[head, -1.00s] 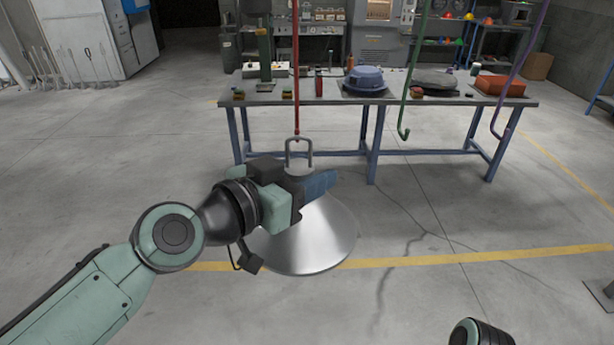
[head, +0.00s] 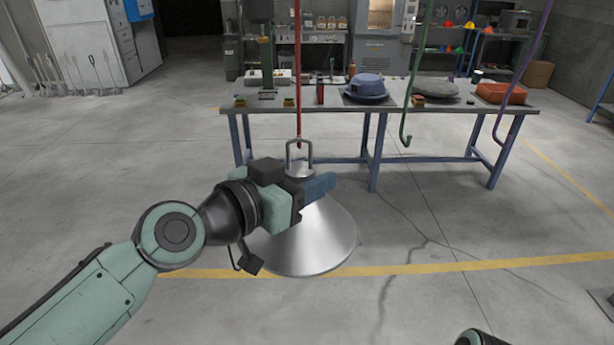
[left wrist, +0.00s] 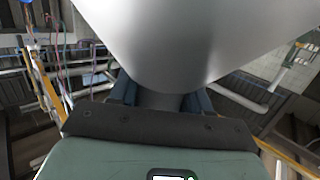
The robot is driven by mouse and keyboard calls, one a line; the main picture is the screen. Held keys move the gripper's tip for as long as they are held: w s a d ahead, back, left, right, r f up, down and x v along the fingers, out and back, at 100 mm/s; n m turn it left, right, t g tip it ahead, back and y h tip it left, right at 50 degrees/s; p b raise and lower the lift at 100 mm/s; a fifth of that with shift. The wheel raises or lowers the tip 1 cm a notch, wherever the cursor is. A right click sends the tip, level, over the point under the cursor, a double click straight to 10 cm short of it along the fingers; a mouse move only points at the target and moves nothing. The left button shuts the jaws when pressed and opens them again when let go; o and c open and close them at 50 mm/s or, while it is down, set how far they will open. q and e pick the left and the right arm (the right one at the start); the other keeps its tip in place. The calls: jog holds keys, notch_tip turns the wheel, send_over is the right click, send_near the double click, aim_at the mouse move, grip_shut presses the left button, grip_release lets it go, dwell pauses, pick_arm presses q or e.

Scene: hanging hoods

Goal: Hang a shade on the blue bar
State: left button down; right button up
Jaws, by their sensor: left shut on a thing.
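My left gripper (head: 316,188) is shut on the neck of a silver cone-shaped shade (head: 308,240) and holds it upright above the floor. A grey loop (head: 299,152) stands on top of the shade. In the left wrist view the shade (left wrist: 185,45) fills the top, with its neck between the fingers. A red bar (head: 298,70) hangs behind or at the loop; I cannot tell whether they touch. A green hooked bar (head: 413,85) and a purple hooked bar (head: 520,80) hang further right. No clearly blue hanging bar shows. My right gripper is out of view.
A long workbench (head: 300,104) with blue legs stands behind the shade. Grey floor with a yellow line (head: 450,266) is open in front and to the right.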

pick_arm(q)
jog(key=shift+w, duration=1.05)
jog(key=shift+w, duration=1.5)
jog(key=shift+f+b, duration=1.35)
jog(key=shift+b, duration=0.35)
jog(key=shift+c, duration=2.2)
grip_release()
